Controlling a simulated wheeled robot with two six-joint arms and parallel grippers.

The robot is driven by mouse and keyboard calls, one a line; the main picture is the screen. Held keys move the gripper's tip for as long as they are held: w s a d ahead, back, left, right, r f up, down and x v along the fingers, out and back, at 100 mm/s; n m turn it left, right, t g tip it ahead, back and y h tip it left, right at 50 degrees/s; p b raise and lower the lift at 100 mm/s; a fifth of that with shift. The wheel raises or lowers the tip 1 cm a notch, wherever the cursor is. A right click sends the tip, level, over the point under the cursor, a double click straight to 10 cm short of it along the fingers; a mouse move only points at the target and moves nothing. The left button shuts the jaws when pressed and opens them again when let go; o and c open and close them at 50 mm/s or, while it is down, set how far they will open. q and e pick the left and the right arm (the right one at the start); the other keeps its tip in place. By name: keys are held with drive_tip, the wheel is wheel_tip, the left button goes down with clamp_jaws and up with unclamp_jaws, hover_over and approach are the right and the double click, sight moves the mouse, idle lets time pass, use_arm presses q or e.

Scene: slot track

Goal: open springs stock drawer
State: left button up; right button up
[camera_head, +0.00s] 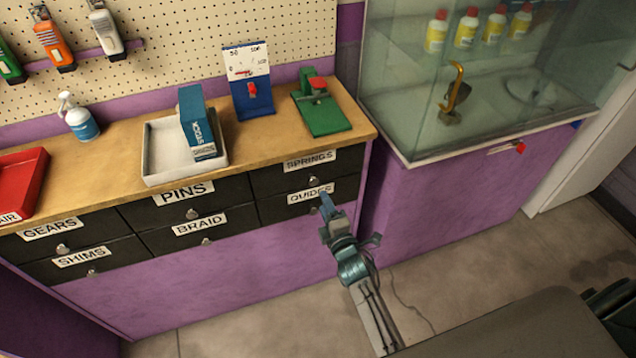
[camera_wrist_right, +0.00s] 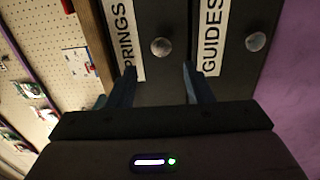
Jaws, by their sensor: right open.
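The springs drawer (camera_head: 275,179) is the upper drawer at the right end of the bench front. It is black with a white SPRINGS label (camera_head: 310,160) and a round knob (camera_head: 313,180), and it looks closed. In the right wrist view its knob (camera_wrist_right: 160,46) is ahead of the fingertips, with the label (camera_wrist_right: 127,40) beside it. My right gripper (camera_head: 325,200) is in front of the GUIDES drawer's right part, below the springs knob. In the right wrist view its fingers (camera_wrist_right: 158,74) are apart with nothing between them. My left gripper is not in view.
The GUIDES drawer (camera_head: 270,209) sits directly below, with its own knob (camera_wrist_right: 256,41) close by. The PINS drawer (camera_head: 145,213) is to the left. A green device (camera_head: 322,115) stands on the worktop above. A purple cabinet with a glass case (camera_head: 450,190) stands to the right.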

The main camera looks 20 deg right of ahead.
sight(314, 183)
drive_tip(key=w, duration=0.8)
drive_tip(key=shift+w+a+f+b, duration=0.15)
drive_tip(key=shift+w+b, duration=0.1)
drive_tip(key=shift+b, duration=0.15)
drive_tip(key=shift+s, duration=0.1)
clamp_jaws()
